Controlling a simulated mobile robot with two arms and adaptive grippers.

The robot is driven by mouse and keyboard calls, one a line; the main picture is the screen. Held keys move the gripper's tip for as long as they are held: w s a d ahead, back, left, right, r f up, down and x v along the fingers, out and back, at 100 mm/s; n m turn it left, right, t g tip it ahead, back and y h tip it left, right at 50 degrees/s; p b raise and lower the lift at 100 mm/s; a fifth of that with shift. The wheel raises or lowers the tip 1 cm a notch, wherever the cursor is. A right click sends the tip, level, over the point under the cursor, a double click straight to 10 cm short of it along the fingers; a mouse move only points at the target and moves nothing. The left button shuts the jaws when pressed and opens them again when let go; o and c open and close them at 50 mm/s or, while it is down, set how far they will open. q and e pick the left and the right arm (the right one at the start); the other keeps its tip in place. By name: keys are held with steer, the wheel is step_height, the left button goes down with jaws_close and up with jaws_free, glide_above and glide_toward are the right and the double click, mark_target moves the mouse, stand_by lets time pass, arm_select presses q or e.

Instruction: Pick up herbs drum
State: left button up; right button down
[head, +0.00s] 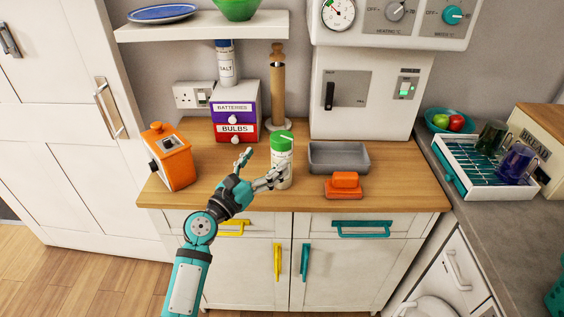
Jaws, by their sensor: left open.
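A white drum with a green lid (282,152) stands upright on the wooden counter, right of centre; I take it for the herbs drum, though its label is too small to read. My left gripper (264,164) is open just left of and in front of it. One finger points up to the left of the drum, and the other overlaps the drum's lower part in the picture. I cannot tell whether that finger touches it. My right gripper is not in view.
A wooden mill (277,87) and drawers marked batteries and bulbs (235,112) stand behind. A shelf (205,27) overhangs the back.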

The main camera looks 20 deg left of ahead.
mark_target(275, 149)
arm_select(q)
steer(key=x, duration=0.8)
steer(key=shift+w+a+f, duration=0.1)
steer(key=shift+w+a, duration=0.05)
steer(key=shift+w, duration=0.1)
steer(key=c, duration=1.7)
jaws_close()
steer(key=shift+p, duration=0.3)
